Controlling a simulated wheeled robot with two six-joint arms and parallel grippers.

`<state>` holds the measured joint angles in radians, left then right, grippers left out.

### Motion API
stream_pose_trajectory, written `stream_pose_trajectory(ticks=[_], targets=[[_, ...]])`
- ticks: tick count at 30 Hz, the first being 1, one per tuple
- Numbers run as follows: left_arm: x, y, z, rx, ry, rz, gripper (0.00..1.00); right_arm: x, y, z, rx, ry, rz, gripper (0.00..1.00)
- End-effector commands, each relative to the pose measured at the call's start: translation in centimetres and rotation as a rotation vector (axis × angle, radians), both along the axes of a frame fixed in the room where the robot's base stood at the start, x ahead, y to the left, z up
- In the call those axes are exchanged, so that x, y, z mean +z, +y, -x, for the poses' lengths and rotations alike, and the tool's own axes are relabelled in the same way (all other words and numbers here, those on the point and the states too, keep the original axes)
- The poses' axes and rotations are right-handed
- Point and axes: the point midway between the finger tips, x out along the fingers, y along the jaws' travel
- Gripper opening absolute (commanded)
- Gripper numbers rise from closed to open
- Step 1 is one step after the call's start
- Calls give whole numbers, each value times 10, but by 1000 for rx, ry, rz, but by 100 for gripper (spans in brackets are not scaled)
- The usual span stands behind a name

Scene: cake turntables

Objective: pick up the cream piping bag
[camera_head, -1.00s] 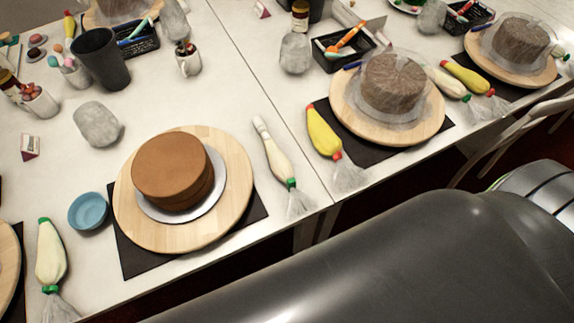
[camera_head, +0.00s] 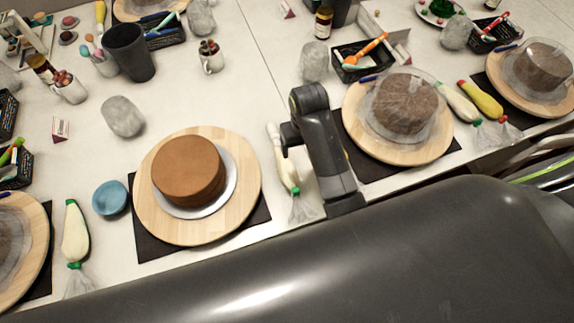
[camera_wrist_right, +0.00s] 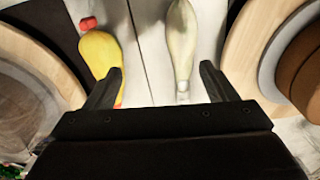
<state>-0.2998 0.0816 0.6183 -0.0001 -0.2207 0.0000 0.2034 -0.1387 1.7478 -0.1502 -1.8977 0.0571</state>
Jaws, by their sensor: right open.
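A cream piping bag (camera_head: 283,165) with a green collar lies on the white table, right of the unwrapped brown cake. My right gripper (camera_head: 290,137) is above it in the head view, partly covering its middle. In the right wrist view the cream bag (camera_wrist_right: 181,40) lies between the two open fingers (camera_wrist_right: 161,70), nearer the right one, and nothing is held. A yellow piping bag (camera_wrist_right: 101,55) shows there by the left finger; my right arm hides it in the head view. My left gripper is not in view.
The brown cake (camera_head: 188,170) stands on a wooden turntable (camera_head: 228,222) to the left. A wrapped cake (camera_head: 405,103) on another turntable (camera_head: 405,153) stands close right of my arm. Other cream bags lie at far left (camera_head: 75,232) and right (camera_head: 458,102). A grey stone-like lump (camera_head: 314,61) stands behind.

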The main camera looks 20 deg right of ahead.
Motion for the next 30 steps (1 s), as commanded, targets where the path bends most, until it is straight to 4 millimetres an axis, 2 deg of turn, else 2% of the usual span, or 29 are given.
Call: stream_pose_trajectory(ticks=[1,3,8,16,19,24,30], targets=[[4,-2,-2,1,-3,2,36,15,11,-10,10,10,-5,78],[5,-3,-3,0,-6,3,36,27,21,-17,19,26,-7,78],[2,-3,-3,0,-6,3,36,36,31,-24,29,46,-7,78],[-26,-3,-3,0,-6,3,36,5,31,-23,30,49,-6,78],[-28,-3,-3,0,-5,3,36,-16,31,-23,30,52,-6,78],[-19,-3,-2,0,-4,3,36,-48,31,-23,31,52,-6,78],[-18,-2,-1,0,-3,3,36,-76,31,-23,30,48,-6,78]])
